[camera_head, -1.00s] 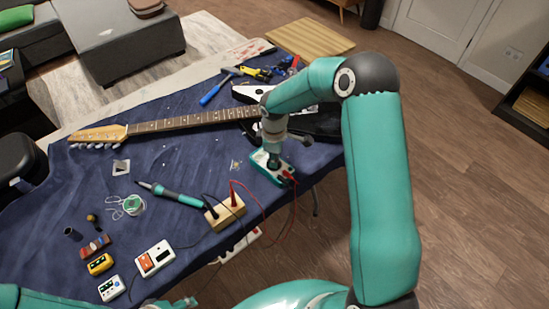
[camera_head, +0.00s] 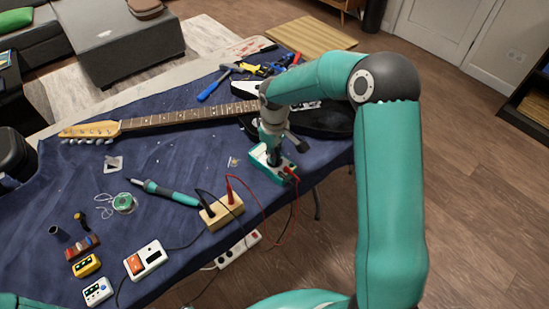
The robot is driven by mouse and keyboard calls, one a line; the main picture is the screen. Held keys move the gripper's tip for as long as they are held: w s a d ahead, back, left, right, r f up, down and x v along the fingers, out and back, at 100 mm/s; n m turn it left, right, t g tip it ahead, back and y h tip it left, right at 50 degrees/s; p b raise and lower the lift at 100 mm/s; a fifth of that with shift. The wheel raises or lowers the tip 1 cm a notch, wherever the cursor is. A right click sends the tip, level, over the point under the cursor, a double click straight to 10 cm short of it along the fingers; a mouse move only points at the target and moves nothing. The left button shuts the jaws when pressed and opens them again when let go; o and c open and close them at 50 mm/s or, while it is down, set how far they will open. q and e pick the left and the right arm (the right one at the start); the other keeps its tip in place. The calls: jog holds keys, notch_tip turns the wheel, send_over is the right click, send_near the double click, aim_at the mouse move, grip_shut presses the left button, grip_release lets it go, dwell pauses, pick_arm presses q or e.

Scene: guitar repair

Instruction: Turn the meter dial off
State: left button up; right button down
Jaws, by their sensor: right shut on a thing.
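The meter (camera_head: 259,153) is a green and white box lying on the blue cloth near the table's right edge. A red lead and a dark lead plug into its near right end. My right gripper (camera_head: 273,160) points down onto the meter's face and is shut on the dial, which the fingers hide. The dial's setting cannot be read. Only a bit of my left arm shows at the bottom left corner; its gripper is out of view.
A wooden block (camera_head: 222,211) holds the probes. A soldering iron (camera_head: 170,193), solder spool (camera_head: 124,202) and soldering station (camera_head: 146,260) lie to the left. An electric guitar (camera_head: 185,117) lies behind, its body partly behind my right arm. A power strip (camera_head: 239,249) hangs below the table edge.

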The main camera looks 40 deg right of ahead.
jog(key=shift+m, duration=0.4)
jog(key=c, duration=1.2)
grip_release()
jog(key=shift+r, duration=0.15)
notch_tip(320, 180, up, 12)
jog(key=shift+f, duration=0.25)
